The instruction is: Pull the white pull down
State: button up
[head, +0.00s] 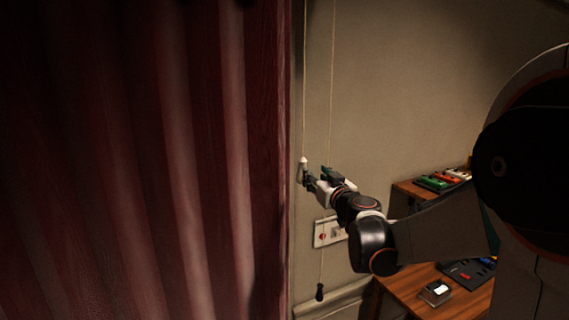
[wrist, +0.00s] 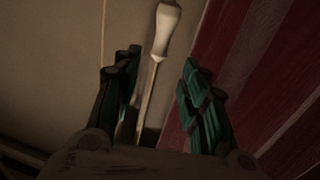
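The white pull (head: 303,161) hangs on a thin cord beside the curtain's edge. In the wrist view the white pull (wrist: 167,28) is at the top centre, with its cord running down the picture between my fingers. My gripper (head: 314,180) is just beside and slightly below the pull in the head view, its fingers pointing toward the curtain edge. In the wrist view my gripper (wrist: 161,62) is open, with a clear gap between its dark green fingers. Neither finger visibly touches the pull. The exact depth between them is hard to tell.
A dark red curtain (head: 170,150) fills the left. A second cord with a dark pull (head: 320,292) hangs to the right of the white one. A wall plate (head: 329,232) sits below my gripper. A wooden desk (head: 402,290) with devices stands at right.

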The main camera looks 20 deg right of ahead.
aim_at(304, 165)
jog(key=w, duration=0.3)
jog(key=w+d+p, duration=0.1)
jog(key=w, duration=0.3)
jog(key=w+p, duration=0.1)
jog(key=w, duration=0.3)
jog(key=shift+w+d+r, duration=0.1)
jog(key=shift+w+d, duration=0.1)
jog(key=shift+w, duration=0.05)
jog(key=shift+c, duration=0.6)
grip_shut()
